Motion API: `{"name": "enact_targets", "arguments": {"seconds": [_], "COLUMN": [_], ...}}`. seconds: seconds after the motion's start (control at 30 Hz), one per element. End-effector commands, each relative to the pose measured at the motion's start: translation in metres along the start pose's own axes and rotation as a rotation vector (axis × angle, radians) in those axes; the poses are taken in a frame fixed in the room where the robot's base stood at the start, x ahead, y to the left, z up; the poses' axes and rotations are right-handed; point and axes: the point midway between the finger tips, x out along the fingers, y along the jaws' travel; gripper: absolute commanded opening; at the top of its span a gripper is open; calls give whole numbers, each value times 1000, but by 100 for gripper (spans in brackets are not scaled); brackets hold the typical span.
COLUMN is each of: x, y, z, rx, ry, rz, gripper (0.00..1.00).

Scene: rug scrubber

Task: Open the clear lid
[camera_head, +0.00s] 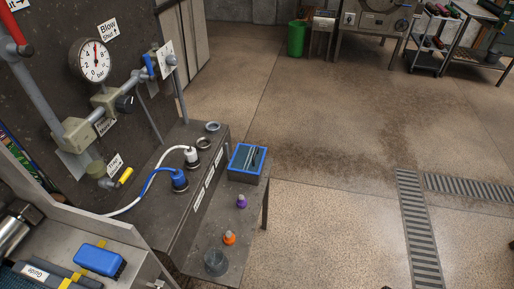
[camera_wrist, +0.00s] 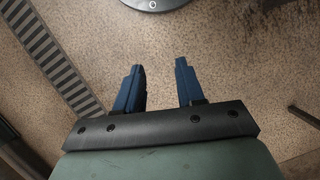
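My gripper (camera_wrist: 159,68) shows in the wrist view with its two blue fingers apart and nothing between them. It is above bare speckled floor, and I do not see it in the head view. I cannot make out a clear lid for certain in either view. A blue-rimmed box (camera_head: 235,175) with dark, slim things in it sits on the low bench in the head view; I cannot tell whether a clear cover lies over it. A grey, see-through-looking cup (camera_head: 216,262) stands near the front of the same bench.
The low bench (camera_head: 222,211) also bears a purple-topped item (camera_head: 241,202) and an orange one (camera_head: 229,238). Beside it, a higher ledge holds a blue fitting (camera_head: 179,180) and a white fitting (camera_head: 191,157) with hoses. A blue block (camera_head: 99,261) is at lower left. The floor at right is open.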

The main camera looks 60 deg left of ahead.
Motion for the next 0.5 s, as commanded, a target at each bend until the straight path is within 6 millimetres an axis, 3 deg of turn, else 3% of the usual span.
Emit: {"name": "enact_targets", "arguments": {"seconds": [0.03,0.2,0.5], "x": [-12,-52,-131], "y": [-13,-58,-160], "z": [-18,-62,-125], "rx": [-33,-130,-291], "ry": [29,114,259], "rz": [11,37,53], "gripper": [38,38,38]}}
